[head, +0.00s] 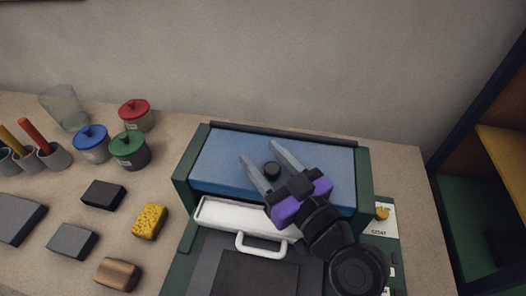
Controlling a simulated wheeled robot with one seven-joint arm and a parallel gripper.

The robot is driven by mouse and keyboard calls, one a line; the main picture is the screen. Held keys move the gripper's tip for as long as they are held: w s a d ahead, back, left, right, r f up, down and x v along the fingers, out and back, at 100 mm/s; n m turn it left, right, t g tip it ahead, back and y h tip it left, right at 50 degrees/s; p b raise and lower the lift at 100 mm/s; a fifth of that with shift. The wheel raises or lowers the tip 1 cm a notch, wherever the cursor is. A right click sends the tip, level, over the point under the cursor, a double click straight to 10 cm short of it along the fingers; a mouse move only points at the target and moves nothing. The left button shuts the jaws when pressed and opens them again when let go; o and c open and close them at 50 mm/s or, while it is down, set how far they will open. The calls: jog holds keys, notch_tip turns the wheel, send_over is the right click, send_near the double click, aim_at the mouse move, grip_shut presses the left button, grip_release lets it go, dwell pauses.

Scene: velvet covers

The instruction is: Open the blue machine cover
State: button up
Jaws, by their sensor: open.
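The blue machine cover (224,162) lies across the back of a dark green machine (185,180), between its side walls, and appears closed. A small black knob (272,170) stands on the cover's top. My gripper (258,153) is open above the cover, with its two grey fingers on either side of the knob in the picture. I cannot tell whether the fingers touch the knob or the cover. My purple-and-black wrist hides the cover's front right part.
A white bar with a handle (225,212) lies in front of the cover. Lidded jars (130,150), a glass (64,107), pen cups (54,156), a yellow sponge (150,221) and several blocks (73,241) stand to the left. A wall is behind; a shelf (502,150) is at right.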

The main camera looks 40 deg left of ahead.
jog(key=shift+a, duration=0.25)
grip_shut()
dwell(1.4)
